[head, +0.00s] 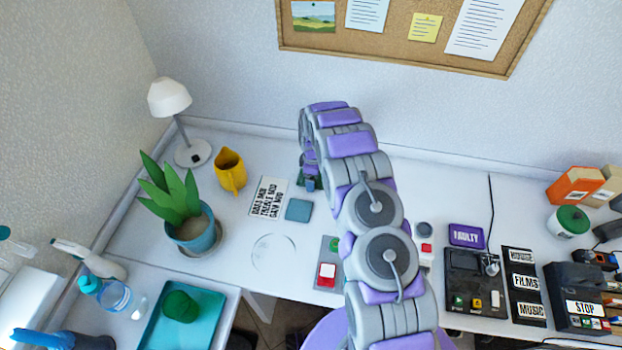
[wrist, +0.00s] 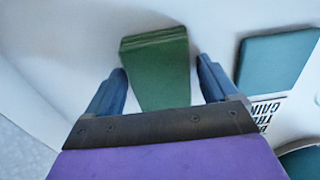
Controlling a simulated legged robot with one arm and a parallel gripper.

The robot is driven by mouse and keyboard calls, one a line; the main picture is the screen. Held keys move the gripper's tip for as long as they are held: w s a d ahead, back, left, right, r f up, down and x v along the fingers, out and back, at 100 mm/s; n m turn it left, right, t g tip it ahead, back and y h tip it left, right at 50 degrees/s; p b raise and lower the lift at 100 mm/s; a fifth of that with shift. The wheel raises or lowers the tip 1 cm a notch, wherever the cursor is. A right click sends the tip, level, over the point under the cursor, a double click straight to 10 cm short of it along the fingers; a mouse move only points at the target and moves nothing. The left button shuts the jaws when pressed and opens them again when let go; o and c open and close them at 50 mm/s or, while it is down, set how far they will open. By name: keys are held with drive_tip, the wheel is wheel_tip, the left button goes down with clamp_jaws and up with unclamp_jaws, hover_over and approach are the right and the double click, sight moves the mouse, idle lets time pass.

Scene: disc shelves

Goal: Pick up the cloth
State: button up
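The cloth looks like a green folded stack (wrist: 155,65) in the wrist view, lying on the white desk. My gripper (wrist: 162,70) is open, with one blue finger on each side of the green stack. The left finger is very close to its edge; I cannot tell whether it touches. A gap shows at the right finger. In the head view my gripper (head: 309,177) is low at the back of the desk, and my arm hides much around it. Only a small dark green part of the cloth (head: 301,181) shows there.
A teal square (head: 298,210) and a lettered card (head: 268,198) lie near my gripper. A yellow jug (head: 231,171), a potted plant (head: 190,225) and a lamp (head: 170,98) stand to the left. A control box (head: 474,280) is at right. The wall is behind.

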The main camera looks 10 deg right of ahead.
drive_tip(key=c, duration=0.8)
drive_tip(key=shift+r, duration=0.15)
drive_tip(key=shift+r, duration=0.65)
wheel_tip(320, 180, up, 3)
drive_tip(key=shift+f+p, duration=0.2)
drive_tip(key=shift+p, duration=0.45)
drive_tip(key=s, duration=0.5)
drive_tip(key=s+a+p, duration=0.1)
drive_tip(key=s, duration=0.4)
drive_tip(key=s+r+p, duration=0.1)
drive_tip(key=s, duration=0.5)
drive_tip(key=shift+a, duration=0.25)
